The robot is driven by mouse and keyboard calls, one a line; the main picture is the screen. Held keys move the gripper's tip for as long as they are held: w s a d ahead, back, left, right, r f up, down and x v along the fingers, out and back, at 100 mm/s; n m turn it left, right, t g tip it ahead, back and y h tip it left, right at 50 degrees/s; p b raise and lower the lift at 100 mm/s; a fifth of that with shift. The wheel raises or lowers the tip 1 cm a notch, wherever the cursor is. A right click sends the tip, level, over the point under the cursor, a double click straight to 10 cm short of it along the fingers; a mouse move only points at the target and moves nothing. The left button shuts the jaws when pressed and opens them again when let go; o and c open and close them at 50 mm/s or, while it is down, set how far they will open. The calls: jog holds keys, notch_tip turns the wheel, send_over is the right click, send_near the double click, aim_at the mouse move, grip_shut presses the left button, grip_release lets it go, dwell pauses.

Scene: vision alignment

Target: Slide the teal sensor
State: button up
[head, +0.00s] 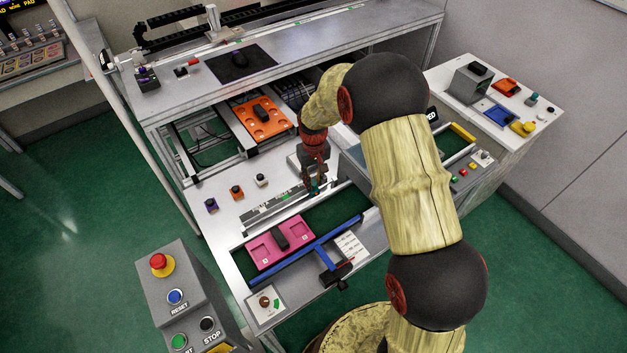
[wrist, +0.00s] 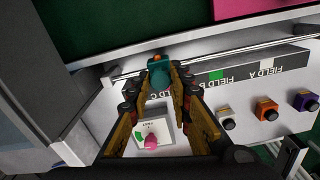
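The teal sensor (wrist: 160,72) shows in the wrist view at the rail, between my fingertips, with a small orange tip on its far end. It is only a small teal patch (head: 315,188) in the head view. My gripper (wrist: 161,80) has its fingers close against both sides of the sensor and looks shut on it. In the head view my gripper (head: 314,182) points down at the right end of the rail (head: 275,206). The rail (wrist: 240,77) carries FIELD A, FIELD B and FIELD C labels; the sensor is by FIELD C. A green mark (wrist: 217,75) sits by FIELD B.
A white plate with a pink knob (wrist: 152,143) lies under my fingers. A pink tray (head: 280,247) and blue bar (head: 305,252) lie nearer. A grey box (wrist: 65,100) stands close beside my gripper.

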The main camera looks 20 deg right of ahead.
grip_shut()
dwell(0.3)
jog(key=s+a+p, duration=0.1)
jog(key=s+a, duration=0.2)
jog(key=a, duration=0.8)
jog(key=s+a+p, duration=0.1)
jog(key=s+a, duration=0.3)
jog(key=a, duration=0.7)
jog(key=shift+s+a, duration=0.1)
jog(key=shift+o, duration=2.3)
grip_release()
jog(key=shift+a, duration=0.15)
jog(key=shift+o, duration=0.7)
